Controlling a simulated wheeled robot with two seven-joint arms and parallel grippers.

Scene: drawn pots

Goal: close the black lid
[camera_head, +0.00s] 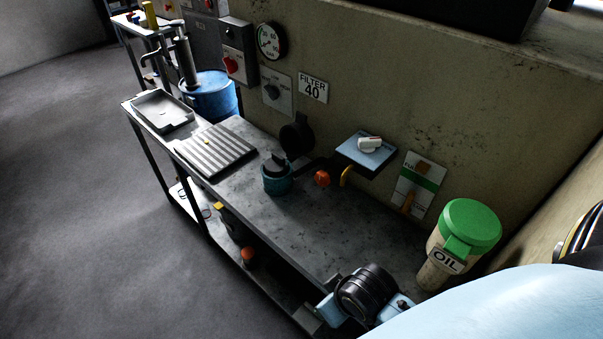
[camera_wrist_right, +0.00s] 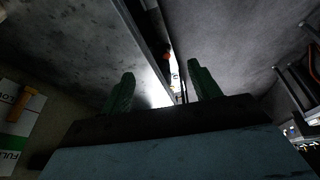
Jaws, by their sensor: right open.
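A small teal pot (camera_head: 277,182) stands on the grey bench near its middle, with a black part (camera_head: 275,164) at its top. A round black lid (camera_head: 297,137) stands raised, roughly upright, just behind the pot and close to the wall. Whether it is hinged to the pot is hard to tell. My right wrist (camera_head: 366,292) is at the near end of the bench, well short of the pot. In the right wrist view the two green fingers of my right gripper (camera_wrist_right: 160,86) are spread with nothing between them. My left gripper is not in view.
A green-topped oil container (camera_head: 470,226) stands right of my right wrist. Orange knobs (camera_head: 322,178) and a blue panel (camera_head: 366,153) are near the wall. A ribbed plate (camera_head: 216,150), grey tray (camera_head: 162,111) and blue bucket (camera_head: 210,95) occupy the far end.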

